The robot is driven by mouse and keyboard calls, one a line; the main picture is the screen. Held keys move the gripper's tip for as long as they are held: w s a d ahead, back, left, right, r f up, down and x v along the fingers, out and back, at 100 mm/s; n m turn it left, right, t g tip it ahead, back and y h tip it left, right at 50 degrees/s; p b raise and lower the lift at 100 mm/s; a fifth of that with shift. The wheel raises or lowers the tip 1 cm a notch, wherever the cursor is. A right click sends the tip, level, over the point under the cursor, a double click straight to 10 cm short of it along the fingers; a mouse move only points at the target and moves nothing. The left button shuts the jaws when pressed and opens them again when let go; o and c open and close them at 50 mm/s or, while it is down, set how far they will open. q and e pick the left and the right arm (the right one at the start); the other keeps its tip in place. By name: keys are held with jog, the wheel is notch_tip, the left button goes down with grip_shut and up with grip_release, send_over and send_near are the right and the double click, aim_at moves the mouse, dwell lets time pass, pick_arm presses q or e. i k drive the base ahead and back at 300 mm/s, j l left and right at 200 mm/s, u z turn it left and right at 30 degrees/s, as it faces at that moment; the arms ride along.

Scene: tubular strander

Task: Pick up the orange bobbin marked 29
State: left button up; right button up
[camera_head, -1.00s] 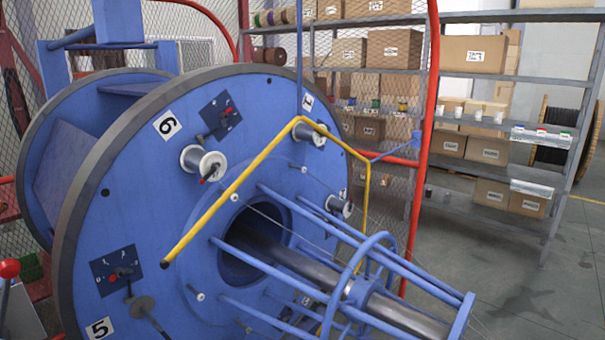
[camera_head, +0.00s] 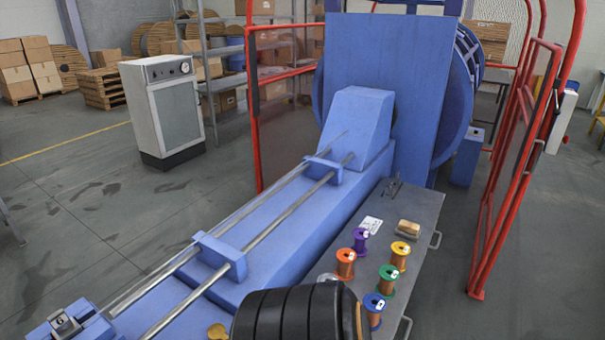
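An orange bobbin (camera_head: 345,265) with copper-coloured winding stands upright on a grey metal table (camera_head: 425,215) right of the blue machine bed. Its top carries a small white label, too small to read, so I cannot confirm the 29. A purple bobbin (camera_head: 360,241) stands just behind it, a yellow one (camera_head: 399,256) to its right, a green one (camera_head: 387,281) and a blue one (camera_head: 374,310) nearer to me. Neither of my grippers is in view.
A black ribbed cylinder (camera_head: 290,317) fills the lower middle, in front of the table's near left part. A red fence (camera_head: 490,200) stands at right; the floor between is clear.

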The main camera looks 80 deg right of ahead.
aim_at(345, 265)
jog(key=z, duration=3.2)
